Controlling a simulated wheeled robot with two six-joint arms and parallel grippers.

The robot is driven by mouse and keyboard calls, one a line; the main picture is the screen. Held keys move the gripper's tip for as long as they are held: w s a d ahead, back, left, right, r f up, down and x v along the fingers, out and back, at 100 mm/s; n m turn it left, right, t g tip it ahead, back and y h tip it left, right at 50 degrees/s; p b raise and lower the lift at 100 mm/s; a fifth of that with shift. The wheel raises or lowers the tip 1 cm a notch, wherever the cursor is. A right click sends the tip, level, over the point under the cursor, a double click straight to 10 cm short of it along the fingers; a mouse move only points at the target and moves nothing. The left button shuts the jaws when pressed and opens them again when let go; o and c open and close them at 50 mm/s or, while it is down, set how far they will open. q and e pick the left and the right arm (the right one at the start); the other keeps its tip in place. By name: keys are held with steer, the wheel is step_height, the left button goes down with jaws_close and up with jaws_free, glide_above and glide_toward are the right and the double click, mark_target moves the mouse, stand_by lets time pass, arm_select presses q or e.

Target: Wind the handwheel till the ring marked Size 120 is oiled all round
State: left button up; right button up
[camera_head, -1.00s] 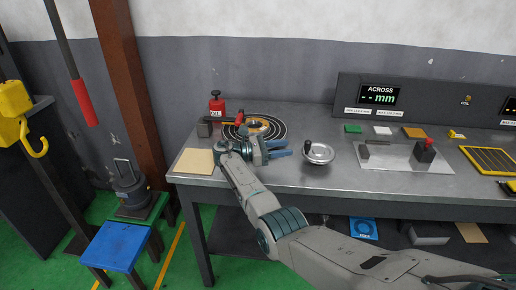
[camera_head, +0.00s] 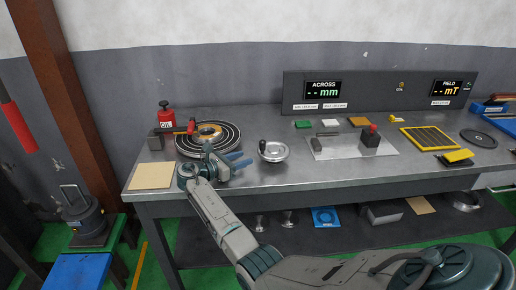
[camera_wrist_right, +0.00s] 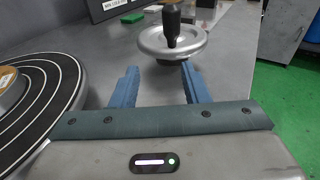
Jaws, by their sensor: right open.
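The silver handwheel (camera_head: 281,153) with a dark upright crank knob (camera_head: 263,144) stands on the bench. My right gripper (camera_head: 238,161) is open and empty, just left of the handwheel and apart from it. In the right wrist view the blue fingers (camera_wrist_right: 157,72) point toward the handwheel (camera_wrist_right: 150,43), whose dark knob (camera_wrist_right: 172,24) stands up near the middle of the picture. My left gripper is not in view.
A tan mat (camera_head: 150,177) lies at the bench's left corner. Right of the handwheel is a metal plate (camera_head: 345,151) with blocks, below the display panel (camera_head: 375,90).

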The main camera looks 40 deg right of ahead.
mark_target(261, 146)
steer(key=shift+s+d+f+n+t, duration=0.15)
steer(key=shift+s+f+n+t, duration=0.15)
steer(key=shift+s+n+t, duration=0.3)
steer(key=s+r+n+t, duration=0.1)
steer(key=s+t, duration=0.1)
steer(key=s+a+r+n+t+b, duration=0.1)
steer(key=s+n+t, duration=0.1)
steer(key=t, duration=0.1)
steer(key=s+r+n+t+y, duration=0.1)
steer(key=s+r+t, duration=0.1)
steer(key=shift+a+n+t, duration=0.2)
steer(key=shift+n+t, duration=0.1)
steer(key=shift+t, duration=0.1)
steer(key=p+x, duration=0.1)
steer(key=x, duration=0.8)
steer(key=shift+w+d, duration=0.1)
steer(key=shift+d, duration=0.05)
steer(key=shift+x, duration=0.75)
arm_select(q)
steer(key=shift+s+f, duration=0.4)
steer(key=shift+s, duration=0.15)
arm_select(e)
steer(key=shift+c, duration=0.4)
steer(key=shift+f, duration=0.1)
jaws_close()
steer(key=shift+w+g, duration=0.1)
steer(key=shift+g, duration=0.2)
